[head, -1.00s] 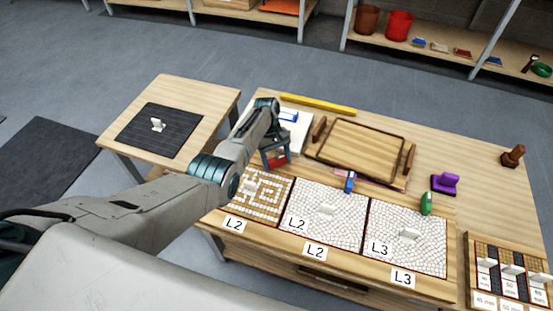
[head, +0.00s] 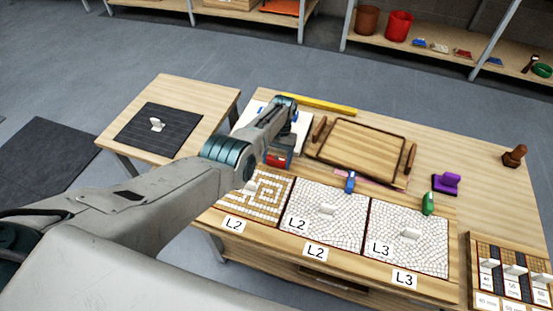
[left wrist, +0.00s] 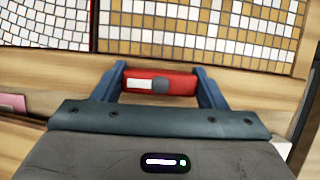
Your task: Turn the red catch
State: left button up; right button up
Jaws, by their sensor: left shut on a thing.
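The red catch (head: 277,160) sits at the back edge of the left mosaic panel (head: 262,215) in the head view. In the left wrist view the catch (left wrist: 180,81) is a red bar with a white patch and a grey round spot. My left gripper (left wrist: 161,86) is shut on it, with one blue finger at each end. In the head view my left gripper (head: 279,154) partly hides the catch. My right gripper is not in view.
A blue catch (head: 350,182) and a green catch (head: 428,203) stand behind the other two panels. A wooden tray (head: 360,150) lies behind them, with a yellow bar (head: 318,104) farther back. A purple block (head: 446,183) stands at the right.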

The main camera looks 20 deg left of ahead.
pick_arm(q)
jog(key=shift+m, duration=0.3)
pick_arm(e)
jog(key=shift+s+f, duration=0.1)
pick_arm(q)
jog(key=o, duration=1)
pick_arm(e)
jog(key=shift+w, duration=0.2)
pick_arm(q)
jog(key=v, duration=1)
jog(key=shift+w+d+r, duration=0.15)
jog(key=shift+r, duration=0.25)
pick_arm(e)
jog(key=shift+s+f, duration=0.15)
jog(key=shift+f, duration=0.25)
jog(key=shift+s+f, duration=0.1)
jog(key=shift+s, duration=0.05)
